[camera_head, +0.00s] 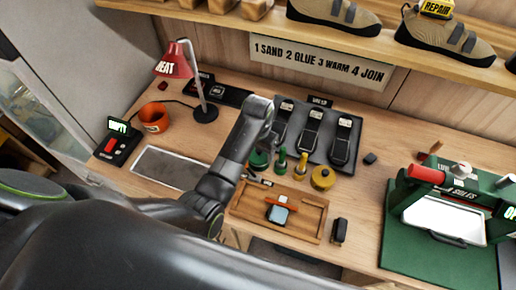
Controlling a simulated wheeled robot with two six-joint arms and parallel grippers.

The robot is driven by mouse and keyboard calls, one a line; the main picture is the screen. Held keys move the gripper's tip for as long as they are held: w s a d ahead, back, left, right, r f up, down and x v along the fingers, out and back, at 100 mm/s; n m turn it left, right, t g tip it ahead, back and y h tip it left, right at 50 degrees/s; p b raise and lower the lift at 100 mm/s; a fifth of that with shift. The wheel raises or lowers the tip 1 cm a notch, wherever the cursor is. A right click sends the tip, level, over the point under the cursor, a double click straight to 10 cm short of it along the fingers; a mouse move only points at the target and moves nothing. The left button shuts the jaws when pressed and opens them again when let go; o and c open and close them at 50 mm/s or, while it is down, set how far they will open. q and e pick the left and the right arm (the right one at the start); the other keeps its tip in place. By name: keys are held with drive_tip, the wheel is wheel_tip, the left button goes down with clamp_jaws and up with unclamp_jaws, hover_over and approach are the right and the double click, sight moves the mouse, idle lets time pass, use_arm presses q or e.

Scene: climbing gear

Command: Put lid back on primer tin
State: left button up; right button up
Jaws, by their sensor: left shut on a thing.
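My left arm comes in from the left and bends down over the bench. Its gripper (264,181) is small and partly hidden by my own arm, at the back left edge of the wooden tray. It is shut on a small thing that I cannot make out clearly. A round green tin or lid (258,159) shows just behind it, partly covered by the arm. A round yellow tin (322,178) with a dark spot on top stands to the right, behind the tray. I cannot tell which is the primer tin. My right gripper is not in view.
A green bottle (281,161) and a yellow bottle (300,166) stand between the tins. The wooden tray (247,212) holds a pale blue item and a red-orange stick. A green press (420,225) stands right.

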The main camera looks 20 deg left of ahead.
use_arm(q)
drive_tip(key=shift+p, duration=0.45)
idle(0.6)
drive_tip(key=shift+f, duration=0.15)
idle(1.4)
drive_tip(key=o, duration=1)
drive_tip(key=shift+o, duration=0.7)
drive_tip(key=shift+r, duration=3.5)
drive_tip(key=shift+c, duration=0.4)
clamp_jaws()
